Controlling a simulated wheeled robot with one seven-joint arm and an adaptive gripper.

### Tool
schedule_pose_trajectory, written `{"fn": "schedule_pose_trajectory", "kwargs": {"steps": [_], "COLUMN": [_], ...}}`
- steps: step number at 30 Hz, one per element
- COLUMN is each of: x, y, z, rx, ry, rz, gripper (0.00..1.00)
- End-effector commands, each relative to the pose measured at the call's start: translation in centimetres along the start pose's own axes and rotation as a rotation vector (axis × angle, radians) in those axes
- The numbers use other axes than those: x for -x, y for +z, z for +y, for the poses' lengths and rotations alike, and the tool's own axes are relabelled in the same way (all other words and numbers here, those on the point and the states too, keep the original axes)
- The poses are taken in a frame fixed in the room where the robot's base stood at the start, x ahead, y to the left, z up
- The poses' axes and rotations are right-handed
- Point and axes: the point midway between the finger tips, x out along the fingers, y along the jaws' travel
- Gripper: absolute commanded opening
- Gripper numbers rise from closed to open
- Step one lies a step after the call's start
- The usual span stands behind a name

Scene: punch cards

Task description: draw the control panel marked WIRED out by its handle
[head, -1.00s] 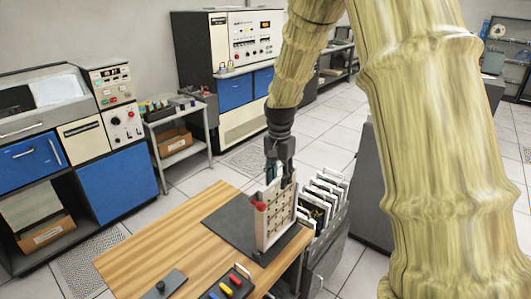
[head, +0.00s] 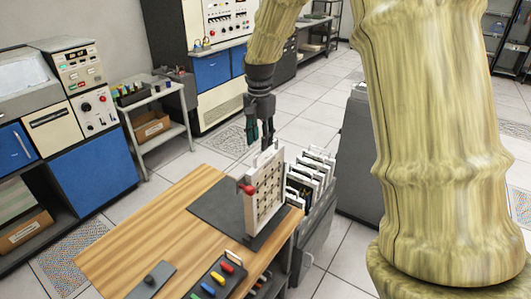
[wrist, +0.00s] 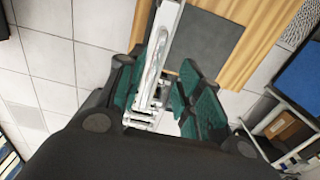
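A pale control panel (head: 264,205) with rows of holes stands upright on a dark mat (head: 226,208) at the table's right end. A handle rises from its top edge, and a red part sticks out from its left side. No WIRED marking is readable. Several more panels with pale handles (head: 312,172) stand in a rack to its right. My gripper (head: 261,141) points down just above the standing panel. In the wrist view its green finger pads (wrist: 168,95) are apart, with the panel's white edge (wrist: 160,45) showing between and beyond them. Contact cannot be told.
The wooden table (head: 150,225) holds a small dark plate with a knob (head: 150,279) and a dark block with coloured handles (head: 217,281) in front. A cart (head: 158,118) and blue-fronted consoles stand behind and left. The table's left half is clear.

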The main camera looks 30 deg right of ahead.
Motion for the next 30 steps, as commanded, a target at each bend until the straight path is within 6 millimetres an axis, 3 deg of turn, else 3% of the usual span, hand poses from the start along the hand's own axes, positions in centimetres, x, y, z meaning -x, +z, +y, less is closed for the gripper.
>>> {"fn": "schedule_pose_trajectory", "kwargs": {"steps": [3, 15, 28, 30], "x": [-1.5, -4.7, -5.2, -5.2], "y": [-0.1, -0.2, -0.2, -0.2], "z": [0.2, 0.2, 0.2, 0.3], "rx": [-0.003, -0.003, -0.003, -0.004], "ry": [0.0, 0.001, 0.0, 0.0], "rz": [-0.001, 0.0, 0.0, 0.0], "gripper": [0.36, 0.36, 0.36, 0.23]}}
